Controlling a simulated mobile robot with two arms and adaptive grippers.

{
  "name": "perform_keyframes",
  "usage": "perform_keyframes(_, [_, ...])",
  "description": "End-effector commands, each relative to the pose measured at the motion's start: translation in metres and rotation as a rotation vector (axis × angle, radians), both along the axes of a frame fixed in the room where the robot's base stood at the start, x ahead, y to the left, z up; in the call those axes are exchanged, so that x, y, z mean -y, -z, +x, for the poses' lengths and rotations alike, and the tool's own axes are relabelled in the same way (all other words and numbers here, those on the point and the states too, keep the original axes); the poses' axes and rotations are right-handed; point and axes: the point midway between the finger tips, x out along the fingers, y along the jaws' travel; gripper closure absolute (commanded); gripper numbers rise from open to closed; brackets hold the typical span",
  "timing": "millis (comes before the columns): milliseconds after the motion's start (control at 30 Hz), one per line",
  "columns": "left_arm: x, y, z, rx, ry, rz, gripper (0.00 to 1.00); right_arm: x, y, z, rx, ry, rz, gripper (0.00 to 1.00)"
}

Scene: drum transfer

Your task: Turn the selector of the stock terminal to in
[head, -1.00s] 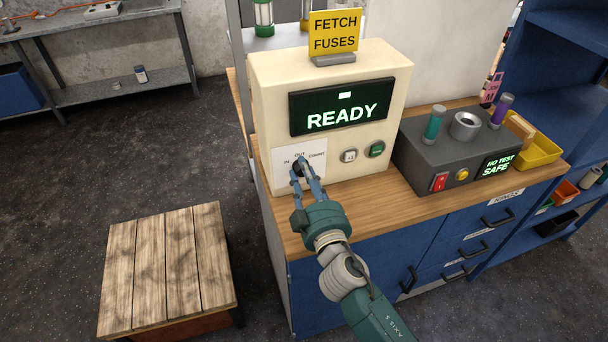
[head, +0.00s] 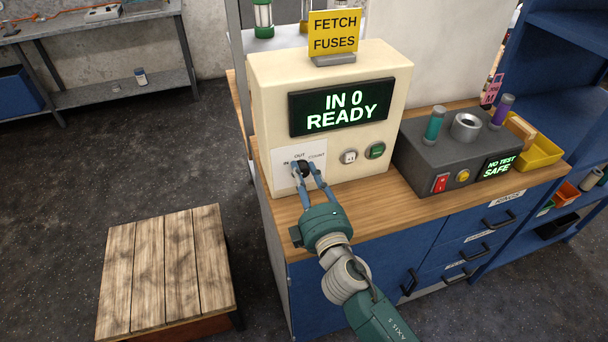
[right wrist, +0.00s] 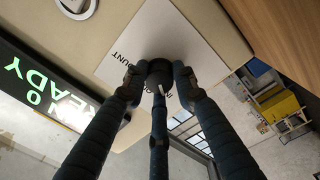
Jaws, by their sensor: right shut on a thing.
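The stock terminal (head: 262,95) is a cream box on the wooden bench top. Its dark screen (head: 342,106) reads "IN 0 READY" in green. The selector (head: 303,170) is a black knob on a white plate marked IN, OUT and COUNT, at the lower left of the front. My right gripper (head: 305,174) is shut on the selector, with its fingers around the knob. In the right wrist view, the fingers close on the black selector (right wrist: 159,67). The fingers partly hide the knob and its pointer. My left gripper is not in view.
A white button (head: 349,157) and a green button (head: 376,150) sit right of the selector. A grey test box (head: 425,155) stands right of the terminal. A yellow tray (head: 540,152) is at the bench's right end. A wooden-topped platform (head: 165,265) stands on the floor at left.

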Motion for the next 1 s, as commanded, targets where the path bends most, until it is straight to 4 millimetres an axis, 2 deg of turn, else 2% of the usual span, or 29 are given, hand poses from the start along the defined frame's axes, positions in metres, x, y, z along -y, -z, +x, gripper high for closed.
perform_keyframes(600, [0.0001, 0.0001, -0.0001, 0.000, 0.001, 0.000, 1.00, -0.0018, 0.0012, -0.0010, 0.011, -0.004, -0.038, 0.99])
perform_keyframes(633, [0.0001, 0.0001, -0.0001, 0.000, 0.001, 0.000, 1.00, -0.0017, 0.0014, -0.0010, 0.010, -0.004, -0.038, 0.67])
perform_keyframes(700, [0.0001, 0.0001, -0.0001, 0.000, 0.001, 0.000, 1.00, -0.0016, 0.0013, -0.0010, 0.011, -0.003, -0.038, 0.54])
perform_keyframes(1000, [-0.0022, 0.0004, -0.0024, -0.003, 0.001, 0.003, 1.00, -0.0004, 0.0010, -0.0013, 0.011, -0.001, -0.037, 0.54])
